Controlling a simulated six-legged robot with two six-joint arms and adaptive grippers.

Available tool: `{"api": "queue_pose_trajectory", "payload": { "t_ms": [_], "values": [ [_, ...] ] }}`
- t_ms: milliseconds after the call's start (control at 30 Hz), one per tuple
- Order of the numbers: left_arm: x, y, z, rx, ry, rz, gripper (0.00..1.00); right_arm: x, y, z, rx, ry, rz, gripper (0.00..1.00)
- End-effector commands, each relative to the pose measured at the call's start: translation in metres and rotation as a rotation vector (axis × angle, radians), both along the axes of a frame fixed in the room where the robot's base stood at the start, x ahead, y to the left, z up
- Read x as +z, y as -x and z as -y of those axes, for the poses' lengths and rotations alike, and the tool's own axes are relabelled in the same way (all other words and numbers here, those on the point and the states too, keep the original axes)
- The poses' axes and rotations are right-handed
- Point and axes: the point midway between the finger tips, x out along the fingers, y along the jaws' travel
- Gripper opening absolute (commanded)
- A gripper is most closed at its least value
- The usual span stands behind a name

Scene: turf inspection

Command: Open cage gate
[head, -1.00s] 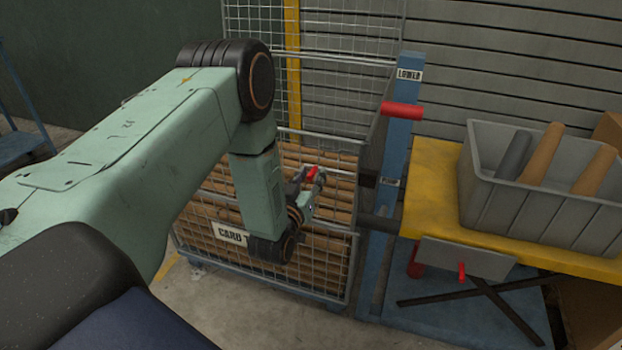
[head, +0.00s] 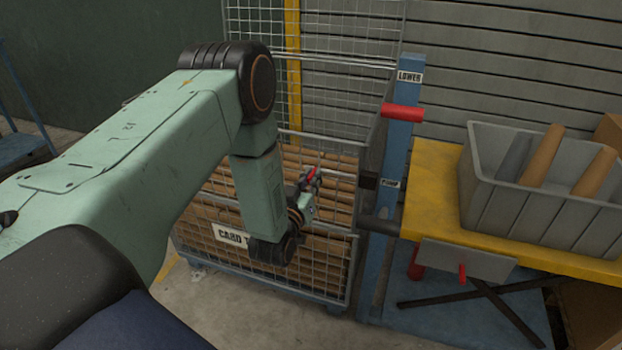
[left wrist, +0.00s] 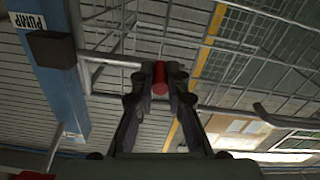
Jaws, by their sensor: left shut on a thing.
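The wire-mesh cage (head: 348,268) stands ahead, with tan cardboard tubes (head: 215,190) behind its mesh and a partly hidden sign (head: 229,235) reading "CARD T". Its front has an upper and a lower mesh part; the upper front part (head: 335,160) stands upright and looks closed. My left gripper (head: 311,180) is at this upper part, small and partly hidden by my wrist. In the left wrist view, the gripper (left wrist: 160,76) is shut on a red grip (left wrist: 160,80) beside a grey bar (left wrist: 110,58). My right gripper is not in view.
A blue post (head: 400,140) with a red handle (head: 402,112) and labels "LOWER" and "PUMP" stands right of the cage. Beyond it, a yellow lift table (head: 433,190) carries a grey bin (head: 545,215) with tubes. Bare floor (head: 240,310) lies in front of the cage.

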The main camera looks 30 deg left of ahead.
Motion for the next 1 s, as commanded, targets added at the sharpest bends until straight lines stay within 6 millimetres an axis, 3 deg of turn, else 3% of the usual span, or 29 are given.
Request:
{"api": "queue_pose_trajectory", "payload": {
  "t_ms": [233, 600, 1000],
  "values": [
    [-0.001, -0.001, 0.003, -0.001, 0.000, -0.002, 0.00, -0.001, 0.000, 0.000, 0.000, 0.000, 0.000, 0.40],
    [-0.001, -0.010, 0.041, -0.003, 0.000, -0.003, 0.00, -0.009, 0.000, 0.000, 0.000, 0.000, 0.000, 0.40],
    [-0.001, -0.010, 0.042, 0.000, 0.001, -0.003, 0.00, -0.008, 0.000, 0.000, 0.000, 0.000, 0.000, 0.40]
  ]
}}
